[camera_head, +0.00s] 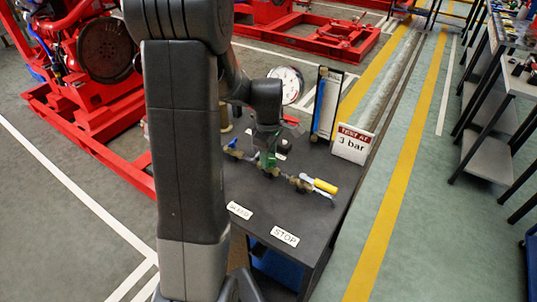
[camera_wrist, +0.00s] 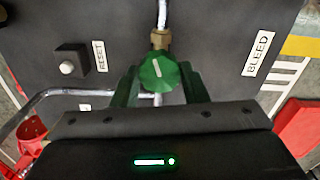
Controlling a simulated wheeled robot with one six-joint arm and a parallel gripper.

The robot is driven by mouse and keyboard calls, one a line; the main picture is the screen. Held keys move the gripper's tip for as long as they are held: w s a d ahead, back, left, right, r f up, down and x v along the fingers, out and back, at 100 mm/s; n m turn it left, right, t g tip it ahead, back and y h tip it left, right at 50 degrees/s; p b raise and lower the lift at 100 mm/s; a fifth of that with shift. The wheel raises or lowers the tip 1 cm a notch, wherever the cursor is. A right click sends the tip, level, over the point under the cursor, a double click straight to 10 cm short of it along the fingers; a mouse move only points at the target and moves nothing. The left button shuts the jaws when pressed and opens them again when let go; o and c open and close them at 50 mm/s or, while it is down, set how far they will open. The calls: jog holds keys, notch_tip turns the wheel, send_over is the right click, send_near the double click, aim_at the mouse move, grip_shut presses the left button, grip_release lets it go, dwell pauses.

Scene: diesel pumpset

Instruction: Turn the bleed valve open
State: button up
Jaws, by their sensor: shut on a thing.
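A BLEED label (camera_wrist: 258,54) is on the dark panel to the right. My gripper (camera_wrist: 159,80) has a green finger on each side of the knob and is shut on it. In the head view my gripper (camera_head: 267,158) points down at the pipework on the dark bench, and the knob is hard to tell from the fingers.
A yellow-handled lever (camera_head: 325,186) stands right of my gripper, and a blue handle (camera_head: 231,143) left. A gauge (camera_head: 288,84), a blue-column panel (camera_head: 326,103) and a "TEST AT 3 bar" sign (camera_head: 353,144) stand behind. A RESET button (camera_wrist: 67,67) is left in the wrist view.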

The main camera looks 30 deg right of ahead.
jog(key=shift+r+n, duration=0.1)
jog(key=shift+n, duration=0.5)
jog(key=o, duration=1)
notch_tip(320, 180, up, 14)
jog(key=shift+f+p, duration=0.15)
jog(key=shift+p, duration=0.15)
notch_tip(320, 180, down, 14)
jog(key=shift+r+b, duration=0.1)
jog(key=shift+b, duration=0.25)
dwell(0.4)
